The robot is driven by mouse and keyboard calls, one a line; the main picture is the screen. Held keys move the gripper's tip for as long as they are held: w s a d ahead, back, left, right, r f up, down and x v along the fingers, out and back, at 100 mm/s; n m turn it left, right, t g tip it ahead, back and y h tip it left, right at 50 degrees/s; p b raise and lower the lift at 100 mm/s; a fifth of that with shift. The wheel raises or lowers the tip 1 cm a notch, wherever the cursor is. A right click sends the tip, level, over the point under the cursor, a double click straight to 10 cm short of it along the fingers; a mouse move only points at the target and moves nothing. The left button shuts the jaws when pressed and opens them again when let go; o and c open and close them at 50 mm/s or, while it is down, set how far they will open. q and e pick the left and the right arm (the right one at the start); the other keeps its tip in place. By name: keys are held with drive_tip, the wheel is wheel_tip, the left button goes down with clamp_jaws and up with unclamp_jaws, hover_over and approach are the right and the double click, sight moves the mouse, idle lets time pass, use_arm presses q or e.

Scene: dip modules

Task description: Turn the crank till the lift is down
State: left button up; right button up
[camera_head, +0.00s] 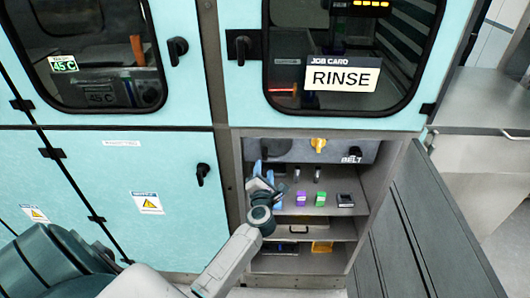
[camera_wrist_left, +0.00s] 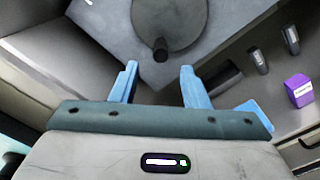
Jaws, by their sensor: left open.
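The crank shows in the left wrist view as a grey disc (camera_wrist_left: 170,15) with a dark round handle knob (camera_wrist_left: 160,49). It is mounted on a grey panel. My left gripper (camera_wrist_left: 158,68) is open, its two blue fingers pointing at the knob. The knob appears just beyond and between the fingertips, not gripped. In the head view my left gripper (camera_head: 262,172) reaches into the open lower compartment and covers most of the crank area. I cannot make out the lift. My right gripper is not in view.
The panel also has a yellow knob (camera_head: 318,145) and a black BELT knob (camera_head: 355,153). A purple block (camera_head: 300,198), a green block (camera_head: 320,199) and a black box (camera_head: 345,200) sit on the shelf. The compartment's grey door (camera_head: 420,235) stands open at right. A RINSE card (camera_head: 341,78) hangs above.

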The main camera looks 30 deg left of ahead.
sight(265, 160)
use_arm(q)
drive_tip(key=x, duration=0.8)
drive_tip(key=shift+w+a, duration=0.15)
drive_tip(key=shift+f, duration=0.1)
clamp_jaws()
